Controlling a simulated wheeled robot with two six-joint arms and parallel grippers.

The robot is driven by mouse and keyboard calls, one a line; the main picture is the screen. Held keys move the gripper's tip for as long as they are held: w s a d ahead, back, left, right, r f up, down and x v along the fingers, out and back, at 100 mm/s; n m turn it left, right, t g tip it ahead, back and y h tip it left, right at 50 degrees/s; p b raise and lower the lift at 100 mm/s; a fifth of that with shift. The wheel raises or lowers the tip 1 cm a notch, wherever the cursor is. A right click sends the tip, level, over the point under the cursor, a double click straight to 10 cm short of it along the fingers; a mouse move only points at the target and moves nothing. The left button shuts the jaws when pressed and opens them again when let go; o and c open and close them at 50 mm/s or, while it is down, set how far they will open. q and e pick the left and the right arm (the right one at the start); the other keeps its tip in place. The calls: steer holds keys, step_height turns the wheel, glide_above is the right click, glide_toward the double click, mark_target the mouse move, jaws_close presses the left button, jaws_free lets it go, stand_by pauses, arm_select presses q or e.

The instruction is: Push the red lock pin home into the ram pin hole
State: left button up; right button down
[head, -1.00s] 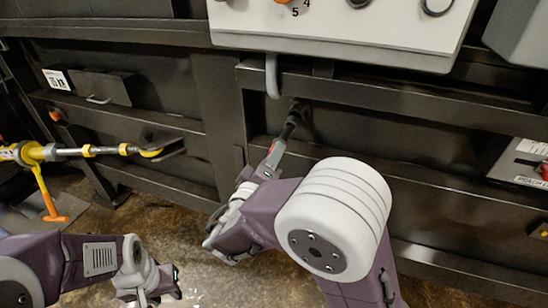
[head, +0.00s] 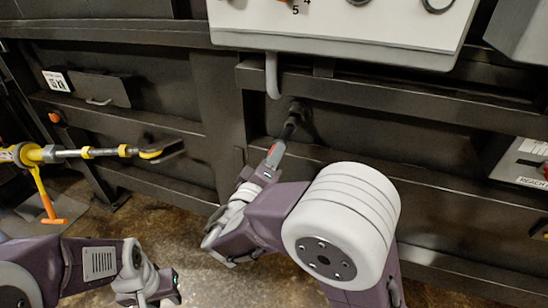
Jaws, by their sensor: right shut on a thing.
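My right gripper (head: 285,138) reaches up to the dark steel front and is shut. A small red patch (head: 275,149) shows at its fingers and may be the lock pin. Most of what it holds is hidden by the gripper. A dark round fitting (head: 299,110) sits on the steel at the fingertips, and the dark tips meet it or nearly do. I cannot make out the pin hole or how deep the pin sits. My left gripper (head: 160,290) hangs low at the bottom left, away from the steel front; its jaw opening is unclear.
A grey hook-like rod (head: 272,75) hangs just above my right gripper, below a light control panel (head: 340,28). A yellow turnbuckle (head: 85,153) with an orange-tipped handle (head: 50,203) is at the left. A steel ledge (head: 400,180) runs right of the gripper.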

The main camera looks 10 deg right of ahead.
mark_target(284, 139)
steer(key=shift+b+x, duration=1.9)
steer(key=shift+x, duration=2.7)
steer(key=shift+r, duration=0.1)
stand_by(0.3)
steer(key=c, duration=1)
jaws_free()
steer(key=shift+s, duration=0.1)
steer(key=shift+c, duration=0.5)
steer(key=shift+s+a+f+b, duration=0.2)
steer(key=shift+s+a+b, duration=0.05)
steer(key=shift+b, duration=0.05)
steer(key=b+v, duration=0.2)
steer(key=v, duration=0.2)
steer(key=shift+v, duration=1.15)
steer(key=shift+r, duration=0.1)
